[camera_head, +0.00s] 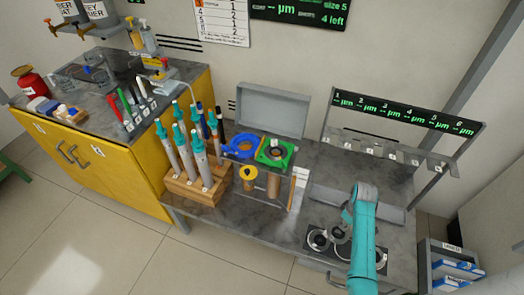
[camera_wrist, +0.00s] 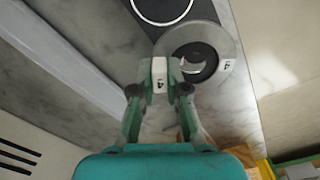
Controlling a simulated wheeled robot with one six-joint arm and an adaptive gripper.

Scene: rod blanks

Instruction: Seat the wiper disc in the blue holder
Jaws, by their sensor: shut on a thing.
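The blue holder (camera_head: 240,147) is a ring-shaped piece on the grey bench, left of a green holder (camera_head: 268,159). My gripper (camera_wrist: 159,76) is shut on a small white tab marked 4. A grey, partly see-through disc (camera_wrist: 222,45), which appears to be the wiper disc, reaches out from the tab; the fingers hide where they join. The disc also shows in the head view (camera_head: 338,232), above a black plate at the bench's front right. My gripper is largely hidden behind my arm there. I cannot tell whether the disc touches the plate.
The black plate (camera_head: 312,247) carries pale rings. An open grey case (camera_head: 270,112) stands behind the holders. A wooden block (camera_head: 197,187) with several upright tools is on the left. A yellow-topped cylinder (camera_head: 249,172) and a brown one stand before the holders. A grey rack (camera_head: 385,150) stands behind right.

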